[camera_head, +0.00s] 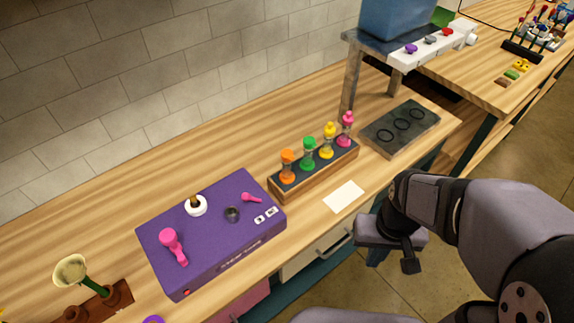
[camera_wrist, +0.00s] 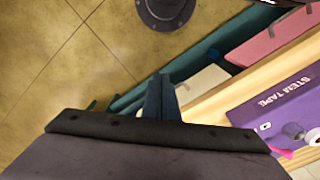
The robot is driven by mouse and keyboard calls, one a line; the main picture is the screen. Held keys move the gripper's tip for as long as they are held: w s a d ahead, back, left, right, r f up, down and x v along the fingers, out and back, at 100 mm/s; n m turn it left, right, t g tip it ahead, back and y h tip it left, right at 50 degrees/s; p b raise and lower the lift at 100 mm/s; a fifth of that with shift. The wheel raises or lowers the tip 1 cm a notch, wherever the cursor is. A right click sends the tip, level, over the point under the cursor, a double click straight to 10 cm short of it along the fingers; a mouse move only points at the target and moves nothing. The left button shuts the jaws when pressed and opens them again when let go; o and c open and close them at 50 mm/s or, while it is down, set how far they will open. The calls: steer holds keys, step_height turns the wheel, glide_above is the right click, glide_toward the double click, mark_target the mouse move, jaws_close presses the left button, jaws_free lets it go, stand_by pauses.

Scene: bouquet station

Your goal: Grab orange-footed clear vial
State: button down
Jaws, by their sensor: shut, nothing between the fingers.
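The orange-footed clear vial (camera_head: 287,167) stands upright at the left end of a row in a wooden rack with a dark top (camera_head: 283,190). Its cap and base are orange and its middle is clear. To its right in the rack stand a green vial (camera_head: 308,153), a yellow vial (camera_head: 328,141) and a pink vial (camera_head: 346,129). My gripper (camera_head: 411,264) is shut and empty, in front of the counter and to the right of the rack, apart from it. In the wrist view my gripper (camera_wrist: 163,97) points toward the floor and the counter front; no vial shows there.
A purple stem tape box (camera_head: 211,232) with a pink tool on top lies left of the rack. A white card (camera_head: 344,196) lies before the rack. A dark plate with rings (camera_head: 401,128) and a raised stand (camera_head: 347,75) are to the right. Bare counter lies behind the rack.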

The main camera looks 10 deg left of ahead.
steer(key=c, duration=2.4)
jaws_free()
steer(key=shift+c, duration=0.2)
steer(key=o, duration=1)
steer(key=shift+o, duration=0.2)
